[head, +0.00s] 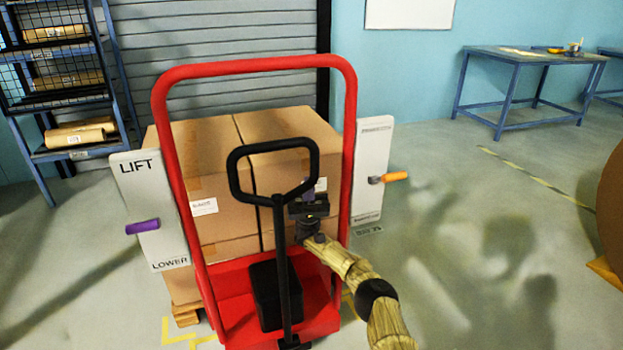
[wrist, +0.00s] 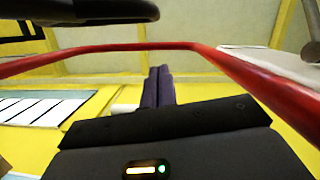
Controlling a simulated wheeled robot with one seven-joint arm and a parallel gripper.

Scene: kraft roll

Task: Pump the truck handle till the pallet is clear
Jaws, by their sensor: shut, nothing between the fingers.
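The red pallet truck (head: 215,290) stands in front of me with its tall red tube frame. Its black loop handle (head: 233,180) rises on a black shaft in the middle. The handle also crosses the top left of the wrist view (wrist: 90,12). Brown cartons sit behind the frame on a wooden pallet (head: 186,316), only a corner of which shows; its clearance from the floor cannot be told. My gripper (head: 316,187) is at the right of the handle loop, apart from it as far as I can tell. Its purple fingers (wrist: 157,88) are shut and empty.
A left panel (head: 146,185) marked LIFT and LOWER carries a purple lever (head: 142,227) near LOWER. A right panel (head: 373,150) carries an orange lever (head: 394,177). A rack (head: 40,175) stands far left, a blue table (head: 530,58) back right.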

